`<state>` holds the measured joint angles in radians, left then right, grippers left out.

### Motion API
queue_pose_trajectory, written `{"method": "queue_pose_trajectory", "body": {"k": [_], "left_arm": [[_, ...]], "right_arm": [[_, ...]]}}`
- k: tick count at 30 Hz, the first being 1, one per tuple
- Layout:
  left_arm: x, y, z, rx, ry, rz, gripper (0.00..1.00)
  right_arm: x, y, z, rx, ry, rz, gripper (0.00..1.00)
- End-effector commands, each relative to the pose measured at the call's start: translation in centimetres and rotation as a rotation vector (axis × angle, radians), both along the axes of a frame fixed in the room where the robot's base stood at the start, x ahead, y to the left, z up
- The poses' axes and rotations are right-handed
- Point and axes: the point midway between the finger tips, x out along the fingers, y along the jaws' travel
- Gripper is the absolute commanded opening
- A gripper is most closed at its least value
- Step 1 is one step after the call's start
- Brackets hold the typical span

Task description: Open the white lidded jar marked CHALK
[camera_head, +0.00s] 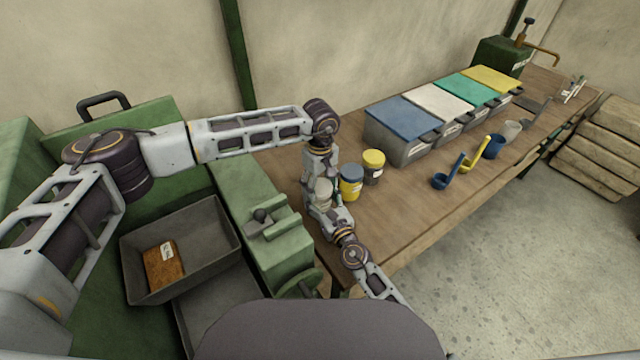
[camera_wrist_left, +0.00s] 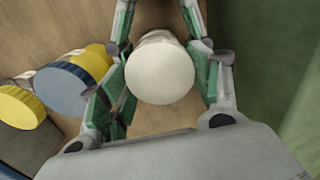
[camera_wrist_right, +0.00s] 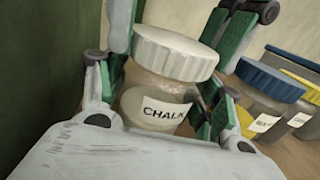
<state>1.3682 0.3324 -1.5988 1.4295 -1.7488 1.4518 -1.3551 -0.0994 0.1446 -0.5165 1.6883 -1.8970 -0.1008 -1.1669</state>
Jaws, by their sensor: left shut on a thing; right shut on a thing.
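The CHALK jar (camera_wrist_right: 158,108) stands at the near left end of the bench, with its white lid (camera_wrist_right: 175,52) on top; whether the lid sits flush is unclear. In the head view the jar (camera_head: 323,192) is partly hidden by both grippers. My left gripper (camera_head: 321,172) reaches down from above, its fingers closed on either side of the white lid, which faces the left wrist view (camera_wrist_left: 160,72). My right gripper (camera_head: 335,212) comes from the near side and is shut around the jar body, below the lid; the CHALK label faces its camera.
A blue-lidded jar (camera_head: 351,184) and a yellow-lidded jar (camera_head: 373,166) stand close to the right. Bins with coloured lids (camera_head: 402,114), ladles (camera_head: 449,174) and cups lie further along the bench (camera_head: 420,210). A green machine with a vice (camera_head: 268,222) is at left.

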Motion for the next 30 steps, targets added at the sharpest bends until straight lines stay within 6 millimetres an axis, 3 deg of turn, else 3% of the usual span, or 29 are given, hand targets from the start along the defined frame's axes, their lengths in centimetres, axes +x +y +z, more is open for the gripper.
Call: {"method": "queue_pose_trajectory", "body": {"k": [5, 6, 11, 23, 30], "left_arm": [[0.0, 0.1, -0.1, 0.002, 0.001, -0.001, 0.34], [0.0, 0.1, -0.1, 0.002, 0.001, -0.001, 0.66], [0.0, 0.1, 0.0, 0.001, 0.001, -0.002, 0.84], [0.0, 0.0, 0.2, 0.000, 0.000, -0.003, 0.84], [0.1, 0.0, 2.0, -0.001, -0.002, -0.003, 0.84]], "right_arm": [[0.0, -0.1, -0.1, 0.000, 0.001, -0.001, 0.00], [0.0, -0.1, -0.1, 0.000, 0.001, -0.001, 0.00], [0.0, -0.1, -0.1, 0.000, 0.001, -0.001, 0.00], [0.0, -0.1, -0.1, 0.000, 0.001, -0.001, 0.00], [0.0, -0.1, -0.1, -0.001, 0.000, -0.001, 0.00]]}}
